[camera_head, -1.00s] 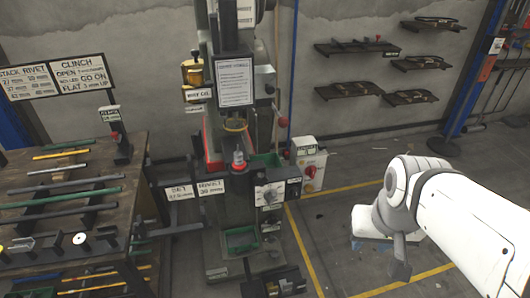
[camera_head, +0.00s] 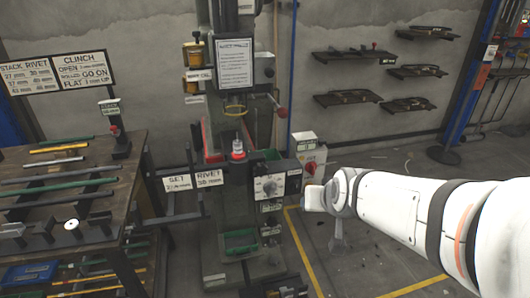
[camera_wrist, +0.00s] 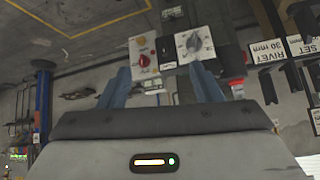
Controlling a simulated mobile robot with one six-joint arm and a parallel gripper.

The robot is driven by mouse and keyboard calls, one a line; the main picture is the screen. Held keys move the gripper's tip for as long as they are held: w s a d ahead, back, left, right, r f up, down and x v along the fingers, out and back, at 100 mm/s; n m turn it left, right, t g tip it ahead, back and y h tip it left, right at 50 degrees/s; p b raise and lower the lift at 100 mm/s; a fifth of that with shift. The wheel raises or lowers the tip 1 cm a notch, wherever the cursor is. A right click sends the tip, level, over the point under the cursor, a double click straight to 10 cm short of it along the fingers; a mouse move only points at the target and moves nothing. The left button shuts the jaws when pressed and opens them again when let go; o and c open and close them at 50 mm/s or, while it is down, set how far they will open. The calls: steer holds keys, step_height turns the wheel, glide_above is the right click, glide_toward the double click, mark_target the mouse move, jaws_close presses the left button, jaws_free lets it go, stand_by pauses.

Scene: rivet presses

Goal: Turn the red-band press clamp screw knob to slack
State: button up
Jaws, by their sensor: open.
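The press (camera_head: 237,205) with red bands stands in the middle of the head view. A light panel on its right front carries a round grey knob (camera_head: 270,187) with a pointer. The same knob (camera_wrist: 194,42) shows upside down in the wrist view, beyond the right fingertip. Which part is the clamp screw is not clear from the labels. My gripper (camera_wrist: 162,82) is open and empty, its two blue fingers spread wide and apart from the knob. In the head view my arm reaches in from the right, its end just right of the panel.
A white control box (camera_head: 309,158) with a red knob stands behind the panel; it also shows in the wrist view (camera_wrist: 144,55). A workbench (camera_head: 130,172) with rods is at the left. SET and RIVET signs (camera_head: 193,181) stick out left of the press.

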steer(key=w+a+f+t+y+b, duration=0.2)
steer(key=w+a+f+t+b, duration=0.3)
steer(key=w+a+f+b, duration=0.3)
steer(key=t+y+b, duration=0.2)
steer(key=t+b, duration=0.2)
steer(key=b, duration=0.1)
glide_toward(262, 171)
steer(key=x, duration=0.8)
steer(key=shift+w+a+b, duration=0.1)
steer(key=shift+b, duration=0.3)
steer(key=shift+c, duration=0.3)
